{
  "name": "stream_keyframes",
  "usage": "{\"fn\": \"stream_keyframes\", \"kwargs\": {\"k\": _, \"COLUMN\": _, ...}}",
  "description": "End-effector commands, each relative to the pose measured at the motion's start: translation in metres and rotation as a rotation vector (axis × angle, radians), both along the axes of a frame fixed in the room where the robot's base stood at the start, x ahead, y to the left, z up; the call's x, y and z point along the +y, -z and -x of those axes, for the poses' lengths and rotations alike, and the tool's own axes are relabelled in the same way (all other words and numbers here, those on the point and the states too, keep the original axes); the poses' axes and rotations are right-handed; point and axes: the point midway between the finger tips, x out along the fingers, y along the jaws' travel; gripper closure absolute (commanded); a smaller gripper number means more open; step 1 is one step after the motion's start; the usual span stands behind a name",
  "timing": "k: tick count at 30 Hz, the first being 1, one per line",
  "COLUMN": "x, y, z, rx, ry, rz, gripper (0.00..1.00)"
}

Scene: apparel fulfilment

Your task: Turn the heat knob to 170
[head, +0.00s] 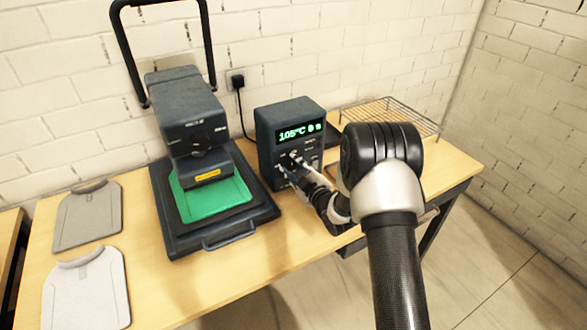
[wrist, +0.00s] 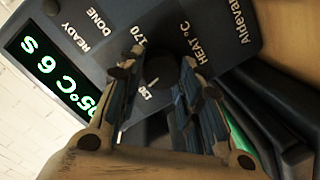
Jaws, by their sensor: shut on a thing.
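The control box (head: 268,125) is dark grey and stands on the table, right of the heat press. Its green display (head: 300,131) reads 105°C in the head view. The dark round heat knob (wrist: 160,70) shows in the wrist view beside the label HEAT °C, with a 170 mark near one side of it. My gripper (head: 291,168) is at the front of the box. In the wrist view my gripper (wrist: 162,64) has a finger on each side of the knob and is shut on it.
The heat press (head: 190,125) with a green pad (head: 215,200) stands just left of the box. A wire rack (head: 390,115) lies behind my arm on the right. A black cable (head: 241,110) runs up the wall.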

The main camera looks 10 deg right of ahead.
Motion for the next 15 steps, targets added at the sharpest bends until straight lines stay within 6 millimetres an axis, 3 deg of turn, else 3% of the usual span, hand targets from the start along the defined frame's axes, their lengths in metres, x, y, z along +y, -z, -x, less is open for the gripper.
{"fn": "stream_keyframes", "kwargs": {"k": 15, "x": -0.0028, "y": -0.0008, "z": -0.0009, "rx": 0.151, "ry": 0.000, "rz": -0.467, "gripper": 0.91}}
